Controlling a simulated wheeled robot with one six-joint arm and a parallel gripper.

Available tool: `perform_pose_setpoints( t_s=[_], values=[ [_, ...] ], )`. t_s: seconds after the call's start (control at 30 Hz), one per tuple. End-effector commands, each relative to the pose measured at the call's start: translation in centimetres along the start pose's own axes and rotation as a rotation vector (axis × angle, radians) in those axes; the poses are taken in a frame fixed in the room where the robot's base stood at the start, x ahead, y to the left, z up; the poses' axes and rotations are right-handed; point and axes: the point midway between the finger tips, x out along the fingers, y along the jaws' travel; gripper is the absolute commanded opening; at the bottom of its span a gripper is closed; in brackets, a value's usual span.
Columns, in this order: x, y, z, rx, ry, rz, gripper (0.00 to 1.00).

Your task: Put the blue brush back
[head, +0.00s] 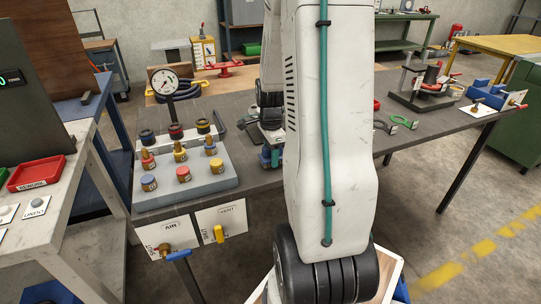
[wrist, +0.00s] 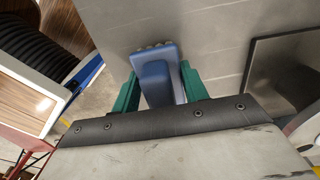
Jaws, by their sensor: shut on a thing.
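The blue brush (wrist: 157,68) is between the two green fingers of my gripper (wrist: 158,86) in the wrist view, and they are shut on it. A row of pale bristle tufts shows at its far end. In the head view my gripper (head: 270,157) is low over the grey workbench, just right of the grey block with fittings. My own arm hides much of that area. I cannot tell whether the brush touches the bench top. No marked place for the brush is clear in view.
The grey stepped block (head: 222,178) holds several coloured fittings and rings. A dial gauge (head: 165,82) stands behind it. Green-handled tools (head: 402,121) and a clamp fixture (head: 425,85) are on the bench right of my arm. A red tray (head: 36,173) is at far left.

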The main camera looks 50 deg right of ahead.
Motion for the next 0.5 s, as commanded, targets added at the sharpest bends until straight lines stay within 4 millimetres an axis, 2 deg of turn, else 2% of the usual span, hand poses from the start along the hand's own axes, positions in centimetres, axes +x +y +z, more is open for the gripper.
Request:
perform_pose_setpoints(
  t_s=[0.07, 0.4, 0.43, 0.5],
  values=[
    [0.74, 0.01, -0.05, 0.001, 0.0, 0.001, 0.19],
    [1.06, 0.02, -0.16, 0.003, 0.0, -0.001, 0.19],
    [1.11, 0.02, -0.16, 0.003, 0.0, -0.001, 0.47],
    [1.06, 0.01, -0.16, 0.003, 0.0, -0.001, 0.66]
  ],
)
